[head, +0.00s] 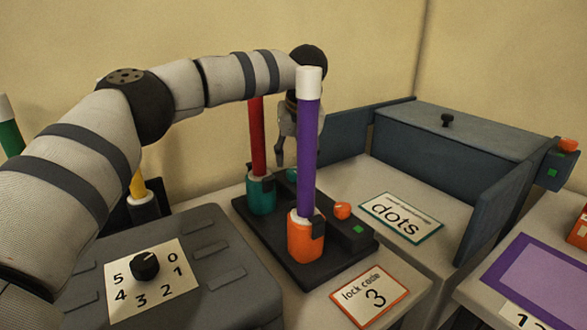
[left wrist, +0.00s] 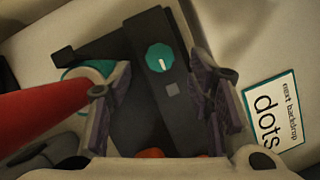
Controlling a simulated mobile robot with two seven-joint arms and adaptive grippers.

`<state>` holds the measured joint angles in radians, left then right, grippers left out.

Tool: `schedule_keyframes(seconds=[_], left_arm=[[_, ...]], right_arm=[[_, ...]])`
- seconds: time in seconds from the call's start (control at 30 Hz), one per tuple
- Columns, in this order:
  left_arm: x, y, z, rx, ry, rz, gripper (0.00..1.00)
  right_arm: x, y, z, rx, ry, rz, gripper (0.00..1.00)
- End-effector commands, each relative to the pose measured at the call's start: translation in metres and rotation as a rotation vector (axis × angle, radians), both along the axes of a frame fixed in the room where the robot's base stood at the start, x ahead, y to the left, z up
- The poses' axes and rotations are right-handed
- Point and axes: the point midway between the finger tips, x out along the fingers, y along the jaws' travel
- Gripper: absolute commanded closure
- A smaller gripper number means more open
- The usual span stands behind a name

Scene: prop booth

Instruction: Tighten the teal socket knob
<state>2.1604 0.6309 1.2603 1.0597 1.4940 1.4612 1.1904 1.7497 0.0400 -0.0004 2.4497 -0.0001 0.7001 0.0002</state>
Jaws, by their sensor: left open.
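The teal knob (head: 291,175) sits on the black base beside the teal socket (head: 261,197), which holds an upright red pole (head: 257,140). My left gripper (head: 289,155) points down above the knob, partly hidden behind the purple pole (head: 308,150). In the left wrist view the teal knob (left wrist: 159,57), with a short white mark, lies between the open fingers of the left gripper (left wrist: 160,75), apart from both. A grey square (left wrist: 172,89) beside it looks unlit. The red pole (left wrist: 40,115) and teal socket (left wrist: 88,72) show at left. My right gripper is out of view.
The purple pole stands in the orange socket (head: 305,240) in front of my gripper. An orange knob (head: 342,210) and a lit green square (head: 358,230) are beside it. A "dots" card (head: 401,218), a "lock code 3" card (head: 369,296) and a numbered dial (head: 145,265) lie around.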

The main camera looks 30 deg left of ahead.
Motion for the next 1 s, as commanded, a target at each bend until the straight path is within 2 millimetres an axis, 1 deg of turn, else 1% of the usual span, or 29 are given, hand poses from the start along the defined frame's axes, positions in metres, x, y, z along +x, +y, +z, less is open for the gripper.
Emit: schedule_keyframes(seconds=[0.03, 0.1, 0.2, 0.3, 0.53, 0.73, 0.77, 0.87, 0.93, 1.0], left_arm=[[0.003, 0.003, -0.014, 0.0, 0.005, 0.002, 0.53], [0.006, 0.007, -0.026, 0.0, 0.005, 0.002, 0.53], [0.01, 0.01, -0.036, 0.0, 0.001, 0.001, 0.53], [0.011, 0.012, -0.039, 0.0, 0.0, 0.001, 0.53], [0.012, 0.012, -0.039, 0.0, -0.002, 0.001, 0.53], [0.012, 0.012, -0.039, 0.0, -0.002, 0.001, 0.98], [0.012, 0.012, -0.039, 0.0, -0.002, 0.001, 1.0], [0.012, 0.012, -0.038, 0.0, -0.003, -0.004, 1.0], [0.011, 0.012, -0.035, 0.0, -0.006, -0.053, 1.0], [0.01, 0.013, -0.031, -0.001, -0.009, -0.148, 1.0]], right_arm=[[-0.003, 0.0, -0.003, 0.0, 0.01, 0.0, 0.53], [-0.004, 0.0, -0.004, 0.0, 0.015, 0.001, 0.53], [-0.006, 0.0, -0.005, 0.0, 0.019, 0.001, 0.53], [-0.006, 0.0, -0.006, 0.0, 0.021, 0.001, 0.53], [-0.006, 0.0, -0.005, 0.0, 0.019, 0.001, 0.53], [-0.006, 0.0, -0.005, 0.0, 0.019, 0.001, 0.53], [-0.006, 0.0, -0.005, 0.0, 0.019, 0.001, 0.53], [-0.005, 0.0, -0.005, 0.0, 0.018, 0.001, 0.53], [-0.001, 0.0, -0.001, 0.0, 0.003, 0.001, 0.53], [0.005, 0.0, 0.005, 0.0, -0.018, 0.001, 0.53]])
